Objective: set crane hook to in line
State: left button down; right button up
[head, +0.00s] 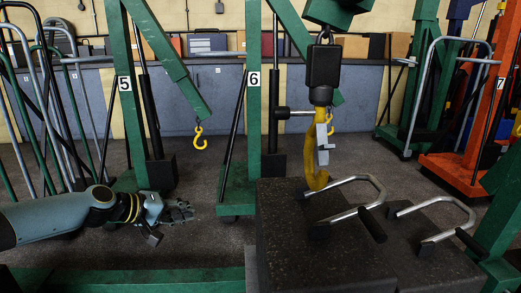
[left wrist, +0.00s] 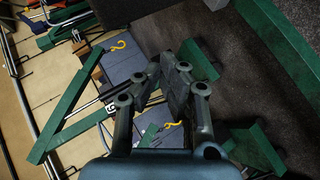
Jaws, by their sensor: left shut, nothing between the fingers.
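The large yellow crane hook (head: 317,175) hangs right of centre in the head view, below a black block (head: 323,66). It shows narrow, nearly edge-on, with a grey latch (head: 322,140) on it. A horizontal metal bar with a black grip (head: 282,113) sticks out to the left at the hook's top. My left gripper (head: 188,212) is to the left of the hook and lower, well apart from it. It is shut and empty; its fingers (left wrist: 177,62) also show in the left wrist view. My right gripper is not in view.
Dark weight blocks (head: 300,235) with metal handles (head: 345,185) stand under the hook. Green crane frames marked 5 and 6 with smaller yellow hooks (head: 200,137) stand behind. An orange frame (head: 464,170) is at right. Floor is open around my left gripper.

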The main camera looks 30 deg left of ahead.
pick_arm(q)
jog(key=w+d+r+h, duration=0.1)
jog(key=d+r+h, duration=0.1)
jog(key=r, duration=0.6)
jog(key=w+d+r+n+t+h, duration=0.1)
jog(key=d+r, duration=0.3)
jog(key=r, duration=0.5)
jog(key=w+d+r+t+h, duration=0.1)
jog(key=w+d+r+h, duration=0.2)
jog(key=r, duration=0.6)
jog(key=shift+d+h, duration=0.25)
jog(key=shift+h, duration=0.15)
jog(key=shift+w, duration=0.1)
jog(key=w+d, duration=0.5)
jog(key=d, duration=0.3)
